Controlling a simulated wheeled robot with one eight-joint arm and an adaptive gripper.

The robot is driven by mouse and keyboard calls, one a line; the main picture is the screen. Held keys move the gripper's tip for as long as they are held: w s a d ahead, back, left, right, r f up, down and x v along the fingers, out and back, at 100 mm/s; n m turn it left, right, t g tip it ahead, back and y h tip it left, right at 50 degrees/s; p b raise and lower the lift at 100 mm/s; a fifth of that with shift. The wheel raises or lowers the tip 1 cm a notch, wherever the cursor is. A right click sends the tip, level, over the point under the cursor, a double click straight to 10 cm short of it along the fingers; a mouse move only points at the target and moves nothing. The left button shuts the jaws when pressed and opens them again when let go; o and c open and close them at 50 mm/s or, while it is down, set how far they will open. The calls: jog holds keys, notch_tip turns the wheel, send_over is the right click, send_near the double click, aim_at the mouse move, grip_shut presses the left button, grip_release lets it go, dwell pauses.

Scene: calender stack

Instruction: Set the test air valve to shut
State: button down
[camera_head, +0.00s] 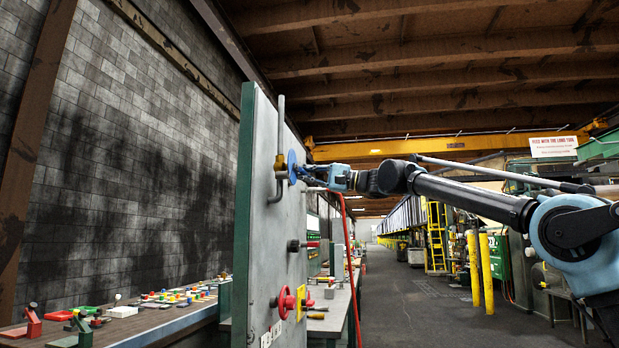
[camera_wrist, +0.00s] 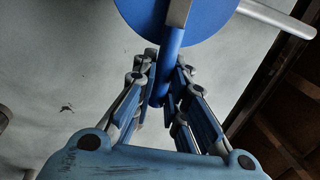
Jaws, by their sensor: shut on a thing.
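A grey upright panel (camera_head: 262,225) carries a valve on a grey pipe (camera_head: 281,115) near its top. The valve has a brass-coloured body (camera_head: 280,162) and a round blue disc (camera_head: 292,163). In the wrist view the disc (camera_wrist: 160,22) is at the top, with a blue lever (camera_wrist: 172,50) running down from it. My gripper (camera_head: 302,173) reaches the valve from the right. In the wrist view its fingers (camera_wrist: 164,82) are on both sides of the lever and shut on it. No label naming this valve is readable, and the lever's contact faces are hidden by the fingers.
Lower on the panel are a dark knob (camera_head: 293,245) and a red handwheel (camera_head: 287,299). A red hose (camera_head: 349,255) hangs behind. A bench (camera_head: 165,325) with coloured parts stands left. The aisle floor (camera_head: 400,300) looks clear.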

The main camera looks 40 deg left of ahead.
jog(key=shift+w+f, duration=0.1)
jog(key=shift+w, duration=0.1)
jog(key=c, duration=1.6)
grip_release()
jog(key=shift+w, duration=0.15)
jog(key=v, duration=1.2)
